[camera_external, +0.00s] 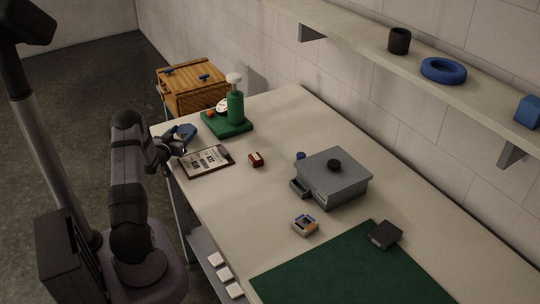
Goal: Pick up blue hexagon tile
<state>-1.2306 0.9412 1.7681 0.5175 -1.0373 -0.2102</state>
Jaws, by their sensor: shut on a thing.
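My gripper (180,150) is at the table's far left edge, close to the clipboard's left corner. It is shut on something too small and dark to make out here. A blue piece (187,131) shows just behind the gripper, with dark parts in front of it. I cannot tell if it is the hexagon tile or if the gripper touches it.
A red block (256,159), grey lidded box (335,178) and green mat (350,270) are farther right. A shelf (470,95) runs along the wall.

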